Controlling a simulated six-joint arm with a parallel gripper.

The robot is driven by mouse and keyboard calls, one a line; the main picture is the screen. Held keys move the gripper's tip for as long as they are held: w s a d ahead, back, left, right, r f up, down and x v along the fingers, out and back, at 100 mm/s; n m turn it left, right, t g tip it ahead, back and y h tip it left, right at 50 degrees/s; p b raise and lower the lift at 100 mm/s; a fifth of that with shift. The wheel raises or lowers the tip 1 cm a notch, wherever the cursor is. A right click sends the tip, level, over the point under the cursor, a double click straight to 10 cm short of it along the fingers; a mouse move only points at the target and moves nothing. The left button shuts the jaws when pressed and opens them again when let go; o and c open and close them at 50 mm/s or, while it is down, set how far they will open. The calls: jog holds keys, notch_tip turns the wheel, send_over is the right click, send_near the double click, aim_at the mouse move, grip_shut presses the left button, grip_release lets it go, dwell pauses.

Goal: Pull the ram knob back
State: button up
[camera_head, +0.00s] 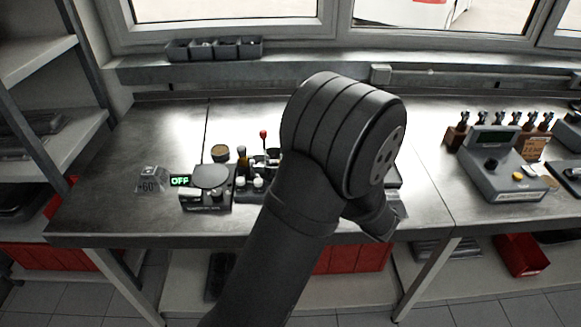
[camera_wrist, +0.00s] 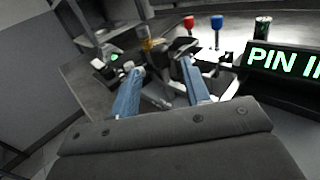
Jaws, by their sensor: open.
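In the wrist view my gripper (camera_wrist: 163,70) is open, its two blue fingers apart, with nothing clearly held between them. A red knob (camera_wrist: 189,21) and a blue knob (camera_wrist: 217,21) stand upright on thin stems beyond the fingertips, apart from them. In the head view a red knob (camera_head: 263,133) stands on a stem just left of my arm. I cannot tell which knob is the ram knob. A dark fixture with a grey metal part sits around the right finger. In the head view my arm hides my gripper and much of the fixture.
A lit display reading "PIN" (camera_wrist: 285,62) stands close on the right. A grey console (camera_head: 500,172) stands right. The bench's left front (camera_head: 110,222) is clear.

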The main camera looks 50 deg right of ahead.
jog(key=w, duration=0.6)
jog(key=shift+w, duration=0.1)
grip_shut()
